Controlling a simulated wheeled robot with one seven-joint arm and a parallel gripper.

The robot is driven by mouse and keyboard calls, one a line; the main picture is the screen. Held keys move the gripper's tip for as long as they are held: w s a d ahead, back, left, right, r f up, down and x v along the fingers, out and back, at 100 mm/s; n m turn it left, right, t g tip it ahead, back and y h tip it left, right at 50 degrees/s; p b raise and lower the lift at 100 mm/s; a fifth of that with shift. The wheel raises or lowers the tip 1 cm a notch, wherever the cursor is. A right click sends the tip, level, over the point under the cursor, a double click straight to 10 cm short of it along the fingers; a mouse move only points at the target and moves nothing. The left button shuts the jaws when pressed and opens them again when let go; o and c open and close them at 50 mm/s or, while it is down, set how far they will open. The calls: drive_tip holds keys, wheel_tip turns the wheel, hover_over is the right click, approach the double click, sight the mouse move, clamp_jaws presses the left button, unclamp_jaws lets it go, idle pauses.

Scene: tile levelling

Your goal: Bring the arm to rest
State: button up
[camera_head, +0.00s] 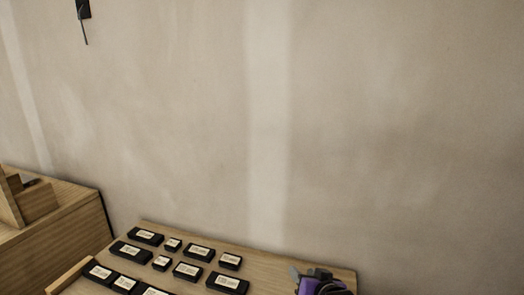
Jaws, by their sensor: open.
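My gripper and arm cannot be made out for certain in the head view. A purple and black object (322,284) with a grey part at its left shows at the right end of the wooden table (270,262). It is cut off by the bottom edge, and I cannot tell what it is.
Several black blocks with pale labels, such as one at the back left (145,236) and one at the front right (227,283), lie on the table. A wooden cabinet (60,235) stands at the left. A plain beige wall (380,130) fills the rest. A small black fixture (83,9) hangs at top left.

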drive_tip(key=s+t, duration=0.1)
drive_tip(key=s, duration=0.2)
drive_tip(key=s+t, duration=0.1)
drive_tip(key=s, duration=0.2)
drive_tip(key=s+d+t, duration=0.1)
drive_tip(key=s, duration=0.3)
drive_tip(key=shift+f+m+h, duration=0.3)
drive_tip(key=s, duration=0.3)
drive_tip(key=s+d+r+t+h, duration=0.1)
drive_tip(key=s, duration=0.3)
drive_tip(key=s+d+t, duration=0.1)
drive_tip(key=s, duration=0.3)
drive_tip(key=shift+s+d+r, duration=0.15)
drive_tip(key=shift+s+d, duration=0.05)
drive_tip(key=s+d+r+g, duration=0.1)
drive_tip(key=s+d+r, duration=0.1)
drive_tip(key=s, duration=1.4)
drive_tip(key=s+d+r+n+g+h, duration=0.1)
drive_tip(key=s+d+r, duration=0.1)
drive_tip(key=s, duration=1.4)
drive_tip(key=shift+d+h, duration=0.3)
drive_tip(key=shift+d, duration=0.15)
